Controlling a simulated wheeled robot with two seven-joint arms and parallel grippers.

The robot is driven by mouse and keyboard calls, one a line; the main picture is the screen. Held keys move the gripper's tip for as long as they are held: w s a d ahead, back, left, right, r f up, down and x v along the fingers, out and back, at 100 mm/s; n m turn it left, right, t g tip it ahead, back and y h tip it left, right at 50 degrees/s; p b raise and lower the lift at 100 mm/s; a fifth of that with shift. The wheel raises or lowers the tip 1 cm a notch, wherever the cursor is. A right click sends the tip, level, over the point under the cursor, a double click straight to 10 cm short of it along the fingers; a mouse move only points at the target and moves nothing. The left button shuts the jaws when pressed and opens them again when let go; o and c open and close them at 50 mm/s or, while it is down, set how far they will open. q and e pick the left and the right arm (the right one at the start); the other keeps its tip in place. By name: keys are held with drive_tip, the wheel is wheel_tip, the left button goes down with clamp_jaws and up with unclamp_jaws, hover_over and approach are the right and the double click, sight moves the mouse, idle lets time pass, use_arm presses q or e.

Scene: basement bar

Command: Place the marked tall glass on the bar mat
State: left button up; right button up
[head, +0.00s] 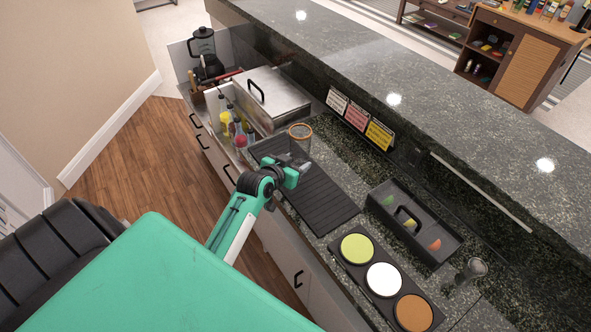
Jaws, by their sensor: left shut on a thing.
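A tall clear glass (301,140) with an amber rim stands out at the far end of the bar mat, in the head view. My left gripper (296,162) is shut on the glass from its near side; the fingers hide its lower part. The black ribbed bar mat (325,195) lies on the counter beneath and to the right of the gripper. The glass looks upright, over or beside the mat's far end; I cannot tell whether its base touches the mat. My right gripper is not in view.
A garnish caddy (440,245) and a rimmer tray (368,283) with green, white and brown discs sit right of the mat. Bottles (238,130) and a lidded steel bin (272,95) stand left. A raised ledge (400,95) runs behind. The mat's right half is clear.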

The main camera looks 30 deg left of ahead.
use_arm(q)
wheel_tip(320, 180, down, 3)
drive_tip(key=shift+f, duration=0.4)
drive_tip(key=shift+f, duration=0.15)
drive_tip(key=o, duration=1.1)
